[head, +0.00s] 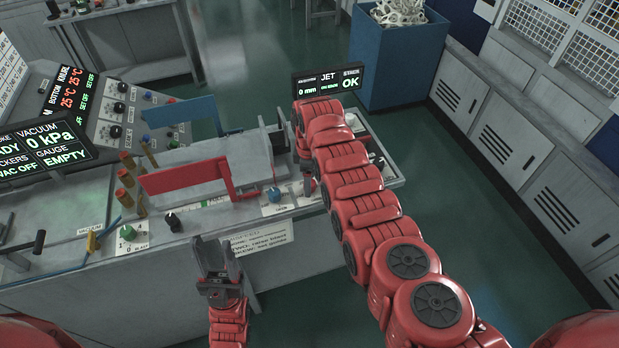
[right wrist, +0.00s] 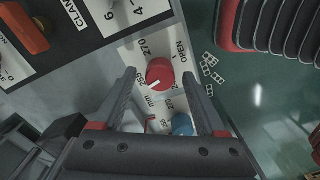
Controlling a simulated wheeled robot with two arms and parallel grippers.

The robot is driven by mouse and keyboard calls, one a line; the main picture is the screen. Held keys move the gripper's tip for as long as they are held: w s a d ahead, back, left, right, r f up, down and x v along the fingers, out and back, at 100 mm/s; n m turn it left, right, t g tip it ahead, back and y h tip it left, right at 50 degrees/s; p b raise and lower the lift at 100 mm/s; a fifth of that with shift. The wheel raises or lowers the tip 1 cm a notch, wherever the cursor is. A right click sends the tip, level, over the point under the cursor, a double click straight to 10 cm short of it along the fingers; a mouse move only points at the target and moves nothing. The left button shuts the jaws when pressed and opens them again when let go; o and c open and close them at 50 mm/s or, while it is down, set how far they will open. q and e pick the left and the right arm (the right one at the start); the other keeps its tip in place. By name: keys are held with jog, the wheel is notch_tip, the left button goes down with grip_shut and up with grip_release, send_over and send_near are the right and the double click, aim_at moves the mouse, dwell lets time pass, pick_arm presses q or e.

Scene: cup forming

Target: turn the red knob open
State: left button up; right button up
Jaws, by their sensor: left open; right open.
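The red knob (right wrist: 161,72) is on a pale panel in the right wrist view, with a white pointer mark and printed numbers and the word OPEN around it. My right gripper (right wrist: 159,78) is open, its two dark fingers on either side of the knob in the picture; I cannot tell whether they touch it. In the head view my right arm hides most of that gripper. My left gripper (head: 216,254) is open and empty in front of the bench's front edge, pointing up in the picture.
A blue knob (right wrist: 182,125) lies close to the red one. The bench carries a red-handled lever (head: 185,177), a blue lever (head: 165,112), brass posts and a JET display (head: 328,82) reading OK. A blue bin (head: 395,60) stands behind; floor to the right is clear.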

grip_shut()
dwell(0.4)
